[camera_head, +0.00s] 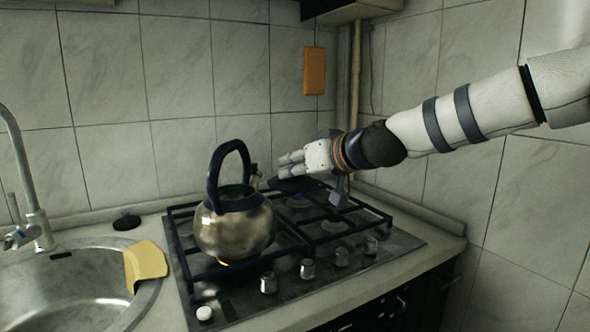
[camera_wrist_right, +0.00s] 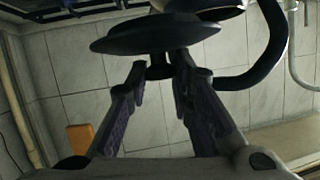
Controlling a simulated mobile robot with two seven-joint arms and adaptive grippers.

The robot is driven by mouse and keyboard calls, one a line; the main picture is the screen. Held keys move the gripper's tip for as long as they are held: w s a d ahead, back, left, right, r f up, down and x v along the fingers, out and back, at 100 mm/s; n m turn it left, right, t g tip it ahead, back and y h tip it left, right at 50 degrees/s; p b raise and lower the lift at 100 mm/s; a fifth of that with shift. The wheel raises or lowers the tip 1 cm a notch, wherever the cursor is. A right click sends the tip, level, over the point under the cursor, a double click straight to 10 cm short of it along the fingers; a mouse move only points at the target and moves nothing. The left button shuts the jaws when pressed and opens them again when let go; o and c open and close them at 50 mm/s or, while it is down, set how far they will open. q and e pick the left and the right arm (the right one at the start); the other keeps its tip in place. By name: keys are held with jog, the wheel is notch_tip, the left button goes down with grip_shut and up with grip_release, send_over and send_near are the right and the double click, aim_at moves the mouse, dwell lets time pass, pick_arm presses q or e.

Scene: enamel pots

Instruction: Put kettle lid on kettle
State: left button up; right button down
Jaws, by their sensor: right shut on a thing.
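The metal kettle (camera_head: 235,230) stands upright on the left front of the stove, with its dark handle (camera_head: 212,175) arched over its uncovered top opening. My right gripper (camera_head: 288,165) is to the right of the kettle, above the stove. In the wrist view it (camera_wrist_right: 160,69) is shut on the knob of the dark, round kettle lid (camera_wrist_right: 150,36). The lid is apart from the kettle opening in the head view, where it shows as a dark shape (camera_head: 296,184). The kettle handle also shows in the wrist view (camera_wrist_right: 277,50). My left gripper is not in view.
The gas stove (camera_head: 350,262) has black grates and several front knobs. A sink (camera_head: 75,290) with a tap (camera_head: 30,190) and a yellow cloth (camera_head: 146,263) is at the left. A black disc (camera_head: 127,222) lies behind it. An orange board (camera_head: 314,71) hangs on the tiled wall.

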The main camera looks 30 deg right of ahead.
jog(key=shift+w+a+f, duration=0.5)
jog(key=shift+w+a, duration=0.05)
jog(key=shift+w, duration=0.05)
jog(key=shift+w+a+f+b, duration=0.3)
jog(key=shift+w+a+b, duration=0.05)
jog(key=shift+w+a, duration=0.6)
jog(key=shift+w+a+f+b, duration=0.25)
jog(key=shift+w+a+b, duration=0.05)
jog(key=shift+w+a, duration=0.65)
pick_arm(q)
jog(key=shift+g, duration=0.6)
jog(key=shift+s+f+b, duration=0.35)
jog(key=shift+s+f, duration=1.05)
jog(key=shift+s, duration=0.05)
pick_arm(e)
jog(key=w+a, duration=0.4)
jog(key=a, duration=0.1)
jog(key=shift+w+f, duration=0.15)
jog(key=shift+f, duration=0.2)
jog(key=shift+a, duration=0.1)
jog(key=c, duration=1.3)
grip_release()
jog(key=shift+c, duration=0.2)
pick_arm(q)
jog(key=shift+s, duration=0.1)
pick_arm(e)
jog(key=v, duration=0.7)
jog(key=shift+s, duration=0.25)
